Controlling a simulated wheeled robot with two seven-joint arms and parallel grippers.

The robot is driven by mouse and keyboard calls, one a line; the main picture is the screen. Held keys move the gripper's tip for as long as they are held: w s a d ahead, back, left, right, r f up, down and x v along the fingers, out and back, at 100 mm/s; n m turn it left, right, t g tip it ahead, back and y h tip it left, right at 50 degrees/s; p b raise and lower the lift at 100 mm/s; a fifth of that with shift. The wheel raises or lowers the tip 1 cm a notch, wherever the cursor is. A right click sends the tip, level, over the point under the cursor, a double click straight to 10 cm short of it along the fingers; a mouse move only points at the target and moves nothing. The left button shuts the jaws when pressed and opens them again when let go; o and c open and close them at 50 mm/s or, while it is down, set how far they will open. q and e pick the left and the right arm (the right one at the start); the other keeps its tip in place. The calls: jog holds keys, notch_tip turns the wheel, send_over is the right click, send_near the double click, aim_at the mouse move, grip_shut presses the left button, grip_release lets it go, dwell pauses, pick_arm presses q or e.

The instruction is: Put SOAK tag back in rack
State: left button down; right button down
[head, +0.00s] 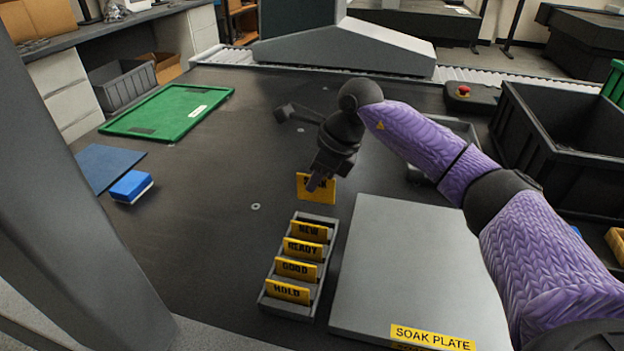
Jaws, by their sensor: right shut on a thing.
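The grey tag rack (326,261) stands left of the soak plate. Yellow tags reading NEW (309,231), READY (303,250), GOOD (295,270) and HOLD (288,292) stand in its slots. My right gripper (318,184) is just beyond the rack's far end, shut on a yellow tag, the SOAK tag (316,193). The tag is upright and its lettering is mostly hidden by the fingers. I cannot tell its exact height above the table. My left gripper is not in view.
The grey soak plate (400,265) lies right of the rack. A black bin (560,150) and a red stop button (463,91) are at the right. A green tray (170,112), a blue mat (103,165) and a blue block (130,186) lie left. The table left of the rack is clear.

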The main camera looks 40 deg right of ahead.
aim_at(315, 200)
jog(key=shift+f+b, duration=0.6)
jog(key=shift+f, duration=0.35)
jog(key=shift+r, duration=0.1)
jog(key=shift+f+b, duration=0.35)
jog(key=shift+f, duration=0.65)
jog(key=shift+f, duration=0.25)
jog(key=shift+f, duration=0.15)
jog(key=shift+f, duration=0.25)
